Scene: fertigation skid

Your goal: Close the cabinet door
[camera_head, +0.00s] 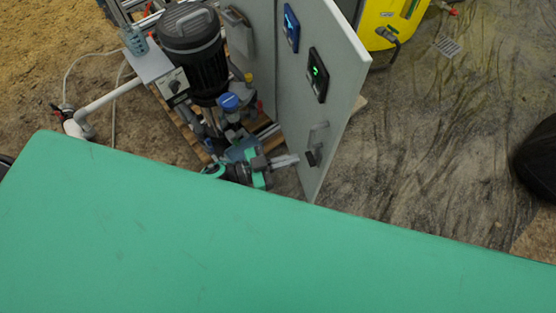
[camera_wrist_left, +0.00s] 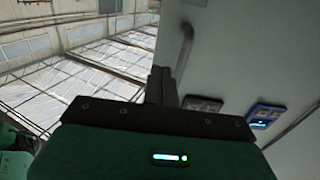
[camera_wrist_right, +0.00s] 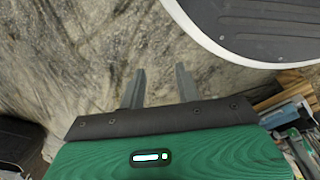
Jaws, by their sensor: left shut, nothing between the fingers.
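The pale grey cabinet door (camera_head: 345,75) stands open in the head view, with two small displays and a grey handle (camera_head: 319,135) low on its face. My left gripper (camera_head: 296,159) is shut and empty, its fingertips just left of the handle's lower end. In the left wrist view the fingers (camera_wrist_left: 160,75) overlap the lower part of the bar handle (camera_wrist_left: 185,45), with the door (camera_wrist_left: 230,60) to the right. I cannot tell if they touch. My right gripper (camera_wrist_right: 159,85) shows only in the right wrist view, fingers apart and empty, above the floor.
A black motor pump (camera_head: 192,45) and white pipe (camera_head: 110,98) stand left of the door. A yellow container (camera_head: 385,22) stands behind it. Dirty floor (camera_head: 440,130) lies clear to the right, with a dark rounded object (camera_head: 538,160) at the edge. A pale-rimmed dark disc (camera_wrist_right: 270,25) shows in the right wrist view.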

